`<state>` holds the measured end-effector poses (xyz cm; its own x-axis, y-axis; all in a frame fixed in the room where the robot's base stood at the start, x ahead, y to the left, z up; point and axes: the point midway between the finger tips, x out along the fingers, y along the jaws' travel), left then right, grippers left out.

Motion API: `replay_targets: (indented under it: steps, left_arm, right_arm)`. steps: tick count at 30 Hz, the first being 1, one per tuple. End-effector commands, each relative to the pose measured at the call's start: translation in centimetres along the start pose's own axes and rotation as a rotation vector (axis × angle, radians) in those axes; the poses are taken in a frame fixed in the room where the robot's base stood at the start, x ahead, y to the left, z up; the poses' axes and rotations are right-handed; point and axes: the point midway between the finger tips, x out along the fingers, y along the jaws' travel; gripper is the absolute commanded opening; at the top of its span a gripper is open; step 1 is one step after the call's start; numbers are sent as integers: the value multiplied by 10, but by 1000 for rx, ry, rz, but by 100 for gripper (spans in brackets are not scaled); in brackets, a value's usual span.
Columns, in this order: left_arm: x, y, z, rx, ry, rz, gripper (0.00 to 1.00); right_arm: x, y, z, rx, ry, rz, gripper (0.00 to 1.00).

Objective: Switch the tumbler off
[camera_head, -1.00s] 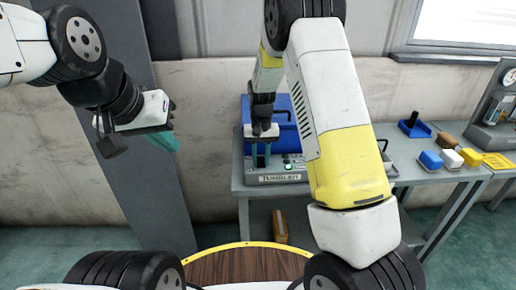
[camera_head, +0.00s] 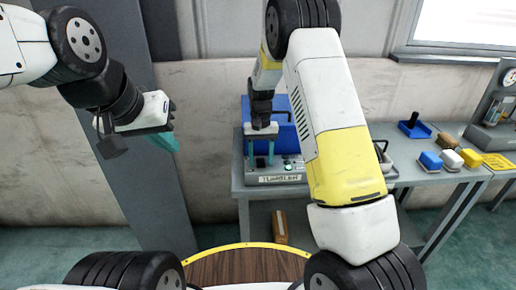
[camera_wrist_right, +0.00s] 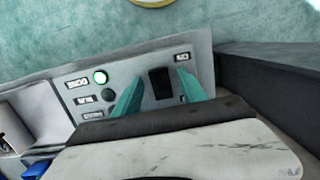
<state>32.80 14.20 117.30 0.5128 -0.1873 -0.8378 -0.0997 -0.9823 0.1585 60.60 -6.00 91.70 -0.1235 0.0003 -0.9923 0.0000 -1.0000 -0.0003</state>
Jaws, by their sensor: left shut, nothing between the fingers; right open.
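The tumbler is a blue machine (camera_head: 283,118) with a grey front panel (camera_head: 281,179) lettered TUMBLER, standing on the grey table. My right gripper (camera_head: 261,162) is over the panel's left part, pointing down. In the right wrist view its open teal fingers (camera_wrist_right: 158,94) appear on either side of the switch, with nothing held; contact cannot be told. My left gripper (camera_head: 168,141) is shut and empty, well left of the tumbler.
A gauge device (camera_head: 497,105) stands at the far right. My right arm hides part of the table.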

Motion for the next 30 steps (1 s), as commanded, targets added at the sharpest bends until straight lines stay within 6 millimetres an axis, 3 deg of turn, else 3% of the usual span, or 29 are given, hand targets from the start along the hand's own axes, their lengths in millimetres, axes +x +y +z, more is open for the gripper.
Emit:
replay_targets:
  steps: [5,18,30]
  left_arm:
    - [0,0,0,0,0,0,0]
    - [0,0,0,0,0,0,0]
    - [0,0,0,0,0,0,0]
  right_arm:
    - [-8,0,0,0,2,-1,49]
    - [-72,0,0,0,2,-1,49]
    - [-78,0,0,0,1,-1,49]
